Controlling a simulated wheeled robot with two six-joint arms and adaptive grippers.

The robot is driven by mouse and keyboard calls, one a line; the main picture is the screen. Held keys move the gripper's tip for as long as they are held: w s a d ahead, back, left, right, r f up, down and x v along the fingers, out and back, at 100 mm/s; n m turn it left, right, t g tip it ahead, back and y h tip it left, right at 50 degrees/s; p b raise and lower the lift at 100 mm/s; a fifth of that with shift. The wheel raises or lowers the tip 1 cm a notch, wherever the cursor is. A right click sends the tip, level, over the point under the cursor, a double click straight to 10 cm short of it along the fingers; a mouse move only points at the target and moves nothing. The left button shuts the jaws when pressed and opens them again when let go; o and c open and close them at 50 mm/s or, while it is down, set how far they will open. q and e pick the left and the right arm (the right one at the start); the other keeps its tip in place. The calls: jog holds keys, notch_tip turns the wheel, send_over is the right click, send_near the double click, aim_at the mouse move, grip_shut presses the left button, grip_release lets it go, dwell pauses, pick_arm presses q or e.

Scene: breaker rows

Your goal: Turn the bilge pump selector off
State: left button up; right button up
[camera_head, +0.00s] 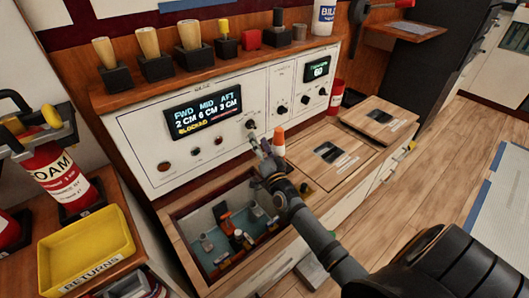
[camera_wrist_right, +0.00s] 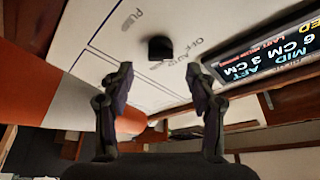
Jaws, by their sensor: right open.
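The white bilge panel (camera_head: 140,130) stands upright, with a lit display (camera_head: 203,109) reading FWD, MID and AFT levels. A black selector knob (camera_head: 251,124) sits on the panel right of the display. In the right wrist view the knob (camera_wrist_right: 160,48) shows ahead between the fingers, with lettering beside it; I cannot tell its setting. My right gripper (camera_head: 259,145) is in front of the panel, just below the knob. Its fingers (camera_wrist_right: 163,78) are apart and empty, and the knob appears beyond their tips. My left gripper is not in view.
An orange-and-white object (camera_head: 279,141) stands close right of my right gripper and fills the left of the wrist view (camera_wrist_right: 75,95). Below is an open compartment (camera_head: 190,220) holding parts. A yellow returns tray (camera_head: 85,250) and foam extinguisher (camera_head: 60,175) are left.

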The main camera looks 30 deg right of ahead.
jog(key=v, duration=0.7)
jog(key=shift+s+f, duration=0.1)
jog(key=shift+s, duration=0.05)
